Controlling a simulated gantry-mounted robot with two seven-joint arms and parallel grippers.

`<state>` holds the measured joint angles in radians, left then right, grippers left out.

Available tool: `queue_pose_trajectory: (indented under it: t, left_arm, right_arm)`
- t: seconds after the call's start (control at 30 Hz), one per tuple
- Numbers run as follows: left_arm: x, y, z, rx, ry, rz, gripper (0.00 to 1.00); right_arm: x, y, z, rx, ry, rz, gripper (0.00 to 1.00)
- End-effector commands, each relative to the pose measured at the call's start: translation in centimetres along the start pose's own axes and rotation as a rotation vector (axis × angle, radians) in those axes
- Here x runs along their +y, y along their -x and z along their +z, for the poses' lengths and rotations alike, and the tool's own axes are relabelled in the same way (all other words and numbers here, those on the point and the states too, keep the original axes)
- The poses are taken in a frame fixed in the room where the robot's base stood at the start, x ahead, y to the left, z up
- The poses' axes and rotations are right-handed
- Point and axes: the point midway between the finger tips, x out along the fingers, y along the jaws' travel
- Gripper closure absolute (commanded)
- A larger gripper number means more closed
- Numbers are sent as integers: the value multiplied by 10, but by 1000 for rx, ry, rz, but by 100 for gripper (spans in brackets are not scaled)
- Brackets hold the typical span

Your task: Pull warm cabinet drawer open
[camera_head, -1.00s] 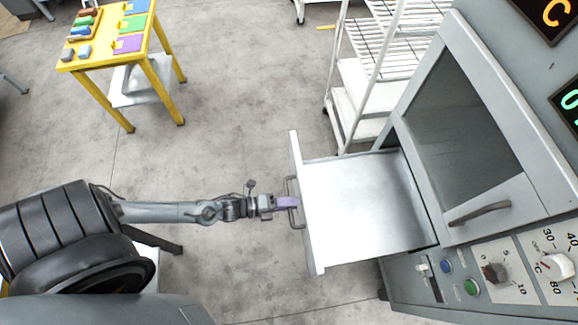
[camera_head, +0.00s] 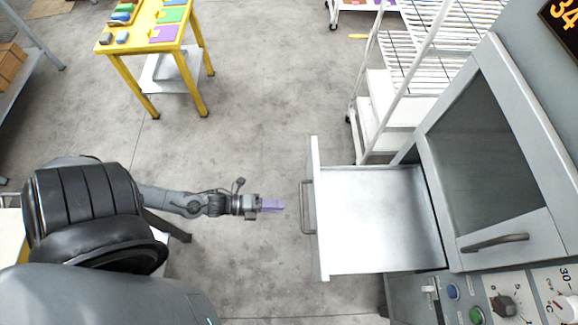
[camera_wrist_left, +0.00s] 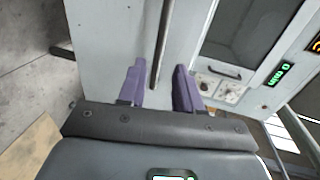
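The warm cabinet (camera_head: 480,160) stands at the right of the head view. Its drawer (camera_head: 385,215) is pulled out to the left, and its inside looks empty. The drawer handle (camera_head: 306,207) is a metal bar on the drawer front. My left gripper (camera_head: 283,205), with purple fingers, is left of the handle, apart from it. In the left wrist view, the two purple fingers (camera_wrist_left: 160,87) stand apart with nothing between their tips, and a dark bar shows beyond them. My right gripper is not in view.
A white wire rack (camera_head: 400,85) stands behind the drawer. A yellow table (camera_head: 150,45) with coloured blocks and pads is at the upper left. A cabinet door handle (camera_head: 495,242) and control knobs (camera_head: 503,305) are at the lower right. The floor between is clear.

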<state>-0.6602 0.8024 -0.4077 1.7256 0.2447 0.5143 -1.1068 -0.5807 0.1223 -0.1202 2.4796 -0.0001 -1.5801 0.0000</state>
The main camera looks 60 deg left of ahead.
Motion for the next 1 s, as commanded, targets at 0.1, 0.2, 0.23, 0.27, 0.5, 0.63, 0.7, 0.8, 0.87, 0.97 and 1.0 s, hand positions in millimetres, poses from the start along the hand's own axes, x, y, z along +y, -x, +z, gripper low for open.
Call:
queue_pose_trajectory:
  t: [0.1, 0.2, 0.23, 0.27, 0.5, 0.63, 0.7, 0.8, 0.87, 0.97, 1.0]
  left_arm:
    - [0, 13, 0, 1, 1, 3, 66]
    - [0, 19, 0, 1, 1, 1, 66]
    - [0, 20, 0, 1, 1, 0, 66]
    - [0, 20, 0, 1, 1, 0, 66]
    - [0, 21, 0, 1, 1, 0, 66]
    - [0, 21, 0, 1, 1, 0, 66]
    - [0, 21, 0, 0, 0, -1, 66]
    - [-2, 17, -1, -7, 6, -12, 66]
    - [-5, 12, -2, -21, 19, -28, 66]
    - [-21, -4, -6, -57, 51, -87, 66]
    - [-33, -14, -9, -73, 69, -125, 66]
  right_arm:
    - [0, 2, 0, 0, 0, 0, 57]
    - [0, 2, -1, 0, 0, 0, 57]
    - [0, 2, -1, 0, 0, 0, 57]
    - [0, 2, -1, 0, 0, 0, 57]
    - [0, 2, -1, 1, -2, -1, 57]
    - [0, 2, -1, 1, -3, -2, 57]
    - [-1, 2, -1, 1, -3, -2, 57]
    - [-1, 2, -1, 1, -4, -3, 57]
    - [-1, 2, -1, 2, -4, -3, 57]
    - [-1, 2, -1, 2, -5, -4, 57]
    - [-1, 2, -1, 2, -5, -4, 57]
